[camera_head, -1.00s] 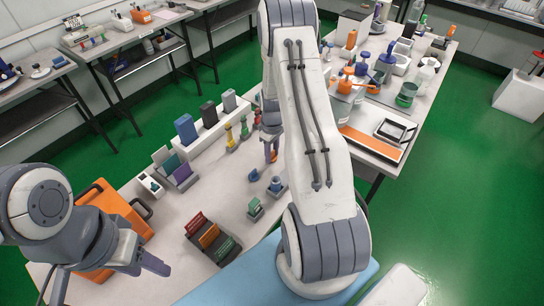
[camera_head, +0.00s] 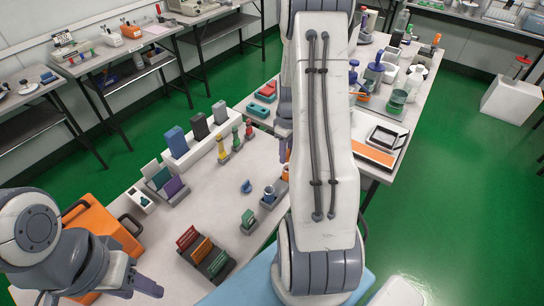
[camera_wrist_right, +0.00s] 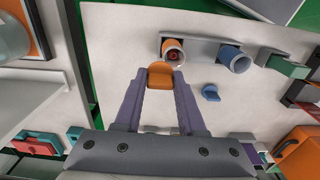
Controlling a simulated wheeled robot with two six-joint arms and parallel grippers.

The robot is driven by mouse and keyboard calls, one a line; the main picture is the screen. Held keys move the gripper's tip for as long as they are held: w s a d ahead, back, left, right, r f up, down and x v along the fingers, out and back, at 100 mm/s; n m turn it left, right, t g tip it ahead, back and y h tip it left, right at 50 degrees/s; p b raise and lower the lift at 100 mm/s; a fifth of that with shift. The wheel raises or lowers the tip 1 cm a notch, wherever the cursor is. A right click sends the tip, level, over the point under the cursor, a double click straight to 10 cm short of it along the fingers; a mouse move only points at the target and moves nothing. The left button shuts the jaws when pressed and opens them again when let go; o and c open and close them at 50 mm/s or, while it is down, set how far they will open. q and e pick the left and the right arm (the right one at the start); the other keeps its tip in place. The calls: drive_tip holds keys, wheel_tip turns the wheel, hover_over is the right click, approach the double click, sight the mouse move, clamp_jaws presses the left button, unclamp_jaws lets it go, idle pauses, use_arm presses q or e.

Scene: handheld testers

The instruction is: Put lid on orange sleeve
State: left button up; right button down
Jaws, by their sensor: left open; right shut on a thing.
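The orange lid (camera_wrist_right: 160,77) is between the fingertips of my right gripper (camera_wrist_right: 161,80) in the right wrist view. The orange sleeve (camera_wrist_right: 172,52) stands in a grey holder (camera_wrist_right: 203,49) just beyond the lid, with something red inside its open end. Lid and sleeve look close, but I cannot tell whether they touch. In the head view, the sleeve (camera_head: 285,174) is partly hidden by my right arm, and my right gripper (camera_head: 284,143) is mostly hidden. My left gripper (camera_head: 146,287) is open and empty at lower left, near the orange case.
A blue sleeve (camera_wrist_right: 236,61) shares the holder. A blue lid (camera_wrist_right: 210,93) lies on the table nearby. An orange case (camera_head: 98,220), a dark rack with coloured cards (camera_head: 207,255) and a white block row (camera_head: 205,142) stand around. The table's middle is clear.

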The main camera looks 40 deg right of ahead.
drive_tip(key=r+p, duration=0.1)
drive_tip(key=p, duration=0.1)
drive_tip(key=s+r+p, duration=0.1)
drive_tip(key=r+p, duration=0.1)
drive_tip(key=p, duration=0.1)
drive_tip(key=s+a+r+p, duration=0.1)
drive_tip(key=p, duration=0.2)
drive_tip(key=shift+s+r, duration=0.1)
drive_tip(key=shift+r, duration=0.2)
drive_tip(key=shift+a+f, duration=0.1)
drive_tip(key=shift+f, duration=0.2)
wheel_tip(320, 180, down, 3)
drive_tip(key=b, duration=0.2)
drive_tip(key=shift+f+b, duration=0.2)
drive_tip(key=shift+b, duration=0.2)
drive_tip(key=shift+f+b, duration=0.45)
drive_tip(key=shift+f, duration=0.25)
idle(0.4)
drive_tip(key=shift+f, duration=0.45)
idle(1.5)
